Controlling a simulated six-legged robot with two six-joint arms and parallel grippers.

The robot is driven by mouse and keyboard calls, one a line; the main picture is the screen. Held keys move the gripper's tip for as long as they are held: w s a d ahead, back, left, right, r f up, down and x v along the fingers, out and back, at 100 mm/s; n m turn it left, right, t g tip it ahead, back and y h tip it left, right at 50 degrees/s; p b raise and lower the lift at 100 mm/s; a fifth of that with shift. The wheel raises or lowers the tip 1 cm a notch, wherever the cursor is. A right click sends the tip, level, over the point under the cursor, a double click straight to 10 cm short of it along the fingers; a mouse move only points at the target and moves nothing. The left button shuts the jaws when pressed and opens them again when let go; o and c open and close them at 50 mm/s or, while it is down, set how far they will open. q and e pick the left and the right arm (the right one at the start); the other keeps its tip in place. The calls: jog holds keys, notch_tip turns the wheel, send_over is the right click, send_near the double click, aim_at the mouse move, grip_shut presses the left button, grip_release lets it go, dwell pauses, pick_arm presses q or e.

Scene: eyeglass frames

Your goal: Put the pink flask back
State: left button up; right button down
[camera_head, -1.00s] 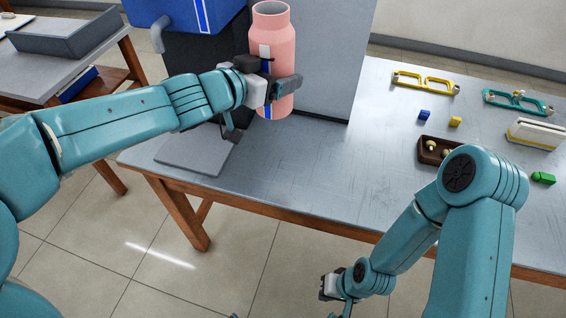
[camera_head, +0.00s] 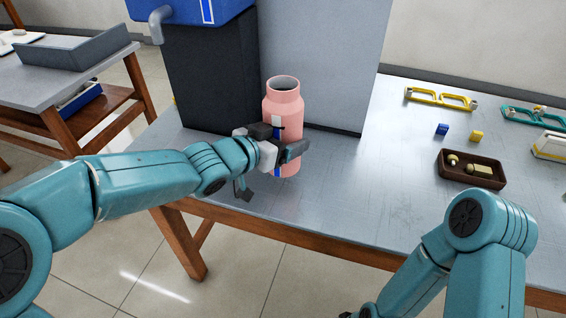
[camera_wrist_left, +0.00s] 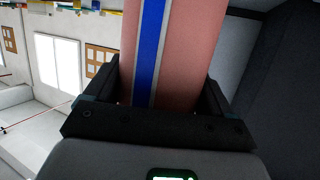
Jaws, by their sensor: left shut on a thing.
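The pink flask (camera_head: 285,107) is upright at the left part of the grey table (camera_head: 330,205), in front of a grey panel. It has an open top and a blue and white stripe. My left gripper (camera_head: 290,150) is shut around its lower body. In the left wrist view the flask (camera_wrist_left: 190,50) fills the space between the two fingers (camera_wrist_left: 155,105). Whether its base touches the table is hard to tell. My right arm is at the lower right, and its gripper is hidden or out of the picture.
A dark box with a blue tank (camera_head: 190,10) stands behind the flask, beside the grey panel (camera_head: 325,60). On the right are a brown tray (camera_head: 445,170), small blue (camera_head: 441,129) and yellow (camera_head: 477,136) blocks, and yellow (camera_head: 440,98) and teal (camera_head: 535,117) eyeglass frames. The table's middle is clear.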

pick_arm(q)
jog(key=shift+f+b, duration=1.05)
jog(key=shift+f, duration=0.95)
jog(key=shift+f, duration=0.2)
jog(key=o, duration=1.9)
jog(key=shift+s+f, duration=0.1)
jog(key=shift+c, duration=0.2)
jog(key=shift+r, duration=0.25)
jog(key=p+v, duration=0.2)
jog(key=v, duration=1)
jog(key=shift+p, duration=0.4)
jog(key=shift+f, duration=0.1)
